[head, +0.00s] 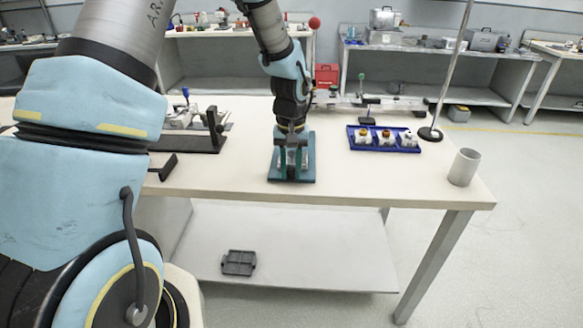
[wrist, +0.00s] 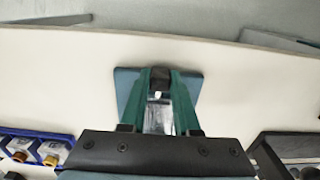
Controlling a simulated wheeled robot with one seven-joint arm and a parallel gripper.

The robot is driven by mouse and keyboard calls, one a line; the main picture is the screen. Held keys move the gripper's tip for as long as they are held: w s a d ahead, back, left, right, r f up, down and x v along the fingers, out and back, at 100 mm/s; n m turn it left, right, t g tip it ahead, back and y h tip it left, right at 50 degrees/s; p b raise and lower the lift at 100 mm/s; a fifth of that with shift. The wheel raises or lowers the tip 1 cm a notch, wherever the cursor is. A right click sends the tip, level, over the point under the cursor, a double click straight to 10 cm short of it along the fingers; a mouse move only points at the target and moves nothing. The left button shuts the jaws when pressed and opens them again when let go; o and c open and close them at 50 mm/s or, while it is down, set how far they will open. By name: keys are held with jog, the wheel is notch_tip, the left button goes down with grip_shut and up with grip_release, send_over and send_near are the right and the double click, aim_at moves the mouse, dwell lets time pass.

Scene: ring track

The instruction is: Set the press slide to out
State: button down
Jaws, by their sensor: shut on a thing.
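My gripper (head: 291,145) points straight down into the press and is shut on the press slide. A pale metal part (wrist: 158,118) and a dark knob-like part (wrist: 160,78) show between the green parts in the wrist view. The exact contact and how far the slide stands out are hidden by my gripper.
A blue tray (head: 407,149) with several small fittings lies to the right. A dark fixture (head: 190,143) lies left. The tabletop (head: 345,180) right of the press is clear.

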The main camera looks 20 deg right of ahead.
jog(key=shift+s+a, duration=0.1)
jog(key=shift+s, duration=0.1)
jog(key=c, duration=0.6)
grip_release()
jog(key=shift+c, duration=0.2)
jog(key=shift+r, duration=0.1)
notch_tip(320, 180, up, 11)
jog(key=b, duration=0.1)
jog(key=shift+f+b, duration=0.2)
jog(key=shift+b, duration=0.1)
jog(key=s+a+n, duration=0.2)
jog(key=a, duration=1.2)
jog(key=s+a+f+n+t, duration=0.1)
jog(key=s+a, duration=0.2)
jog(key=a, duration=1.2)
jog(key=shift+n+t, duration=0.3)
jog(key=shift+n, duration=0.1)
